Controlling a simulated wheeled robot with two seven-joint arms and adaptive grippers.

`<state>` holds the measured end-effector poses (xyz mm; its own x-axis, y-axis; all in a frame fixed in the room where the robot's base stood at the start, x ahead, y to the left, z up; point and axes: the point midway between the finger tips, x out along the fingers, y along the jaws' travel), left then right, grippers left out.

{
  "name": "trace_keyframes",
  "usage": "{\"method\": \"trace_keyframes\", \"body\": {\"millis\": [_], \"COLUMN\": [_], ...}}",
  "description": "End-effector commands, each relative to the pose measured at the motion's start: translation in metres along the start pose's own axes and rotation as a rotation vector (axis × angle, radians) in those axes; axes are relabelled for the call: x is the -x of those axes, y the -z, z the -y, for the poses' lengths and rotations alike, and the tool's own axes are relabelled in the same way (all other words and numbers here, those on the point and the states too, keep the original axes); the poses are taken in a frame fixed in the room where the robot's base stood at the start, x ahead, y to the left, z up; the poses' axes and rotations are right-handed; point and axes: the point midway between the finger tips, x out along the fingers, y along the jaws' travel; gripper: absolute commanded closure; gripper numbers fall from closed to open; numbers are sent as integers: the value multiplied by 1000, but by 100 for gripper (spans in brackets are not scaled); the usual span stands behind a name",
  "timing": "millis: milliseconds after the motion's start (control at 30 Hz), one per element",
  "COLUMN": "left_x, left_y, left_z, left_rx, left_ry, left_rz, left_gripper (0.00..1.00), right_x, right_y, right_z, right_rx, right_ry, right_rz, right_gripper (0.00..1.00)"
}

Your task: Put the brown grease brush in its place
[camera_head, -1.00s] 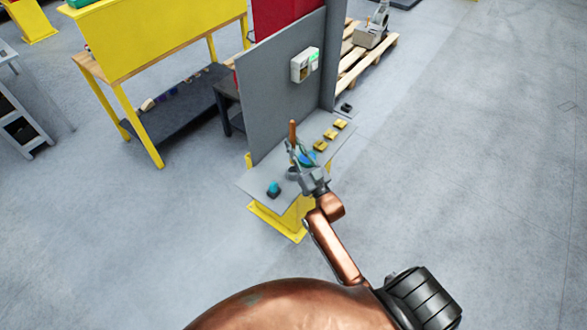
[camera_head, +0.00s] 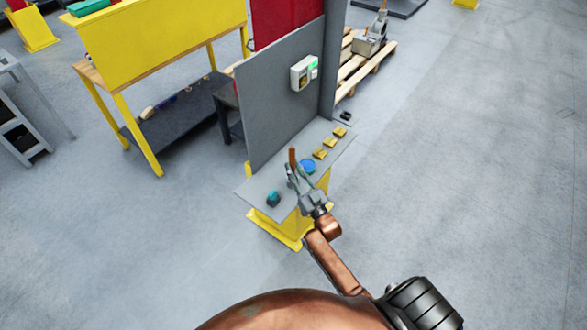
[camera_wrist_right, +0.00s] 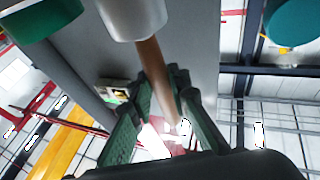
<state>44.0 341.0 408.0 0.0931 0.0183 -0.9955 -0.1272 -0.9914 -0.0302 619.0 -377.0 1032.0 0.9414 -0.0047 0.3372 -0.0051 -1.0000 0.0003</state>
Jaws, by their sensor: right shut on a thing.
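The brown grease brush (camera_head: 292,157) stands roughly upright in my right gripper (camera_head: 298,178), over the small grey work table (camera_head: 262,185). In the right wrist view my right gripper (camera_wrist_right: 160,105) has its green-padded fingers around the brown handle (camera_wrist_right: 152,65). A pale metallic cylindrical part (camera_wrist_right: 132,17) shows beyond the handle at the top of that view. Whether the brush touches the table cannot be told. My left gripper is not in view.
A blue round item (camera_head: 307,166) lies right of the brush. A teal-topped part (camera_head: 273,198) sits near the table's front left. Several yellow pieces (camera_head: 330,142) line the right side. An upright grey panel (camera_head: 285,95) with a switch box (camera_head: 303,73) rises behind.

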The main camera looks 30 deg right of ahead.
Motion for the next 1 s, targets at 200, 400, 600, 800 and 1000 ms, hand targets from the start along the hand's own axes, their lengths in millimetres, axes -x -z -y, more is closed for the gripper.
{"method": "trace_keyframes", "body": {"millis": [200,400,600,800,1000], "left_x": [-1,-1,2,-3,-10], "left_y": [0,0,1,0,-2], "left_z": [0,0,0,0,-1], "left_rx": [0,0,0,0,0], "left_ry": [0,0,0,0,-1], "left_rz": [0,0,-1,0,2], "left_gripper": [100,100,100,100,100], "right_x": [0,0,-1,29,72], "right_y": [-1,-1,3,-1,-1], "right_z": [0,0,0,-1,0], "right_rx": [0,0,0,0,0], "right_ry": [0,0,0,-2,-1], "right_rz": [0,1,0,5,5], "right_gripper": [71,66,66,66,66]}}
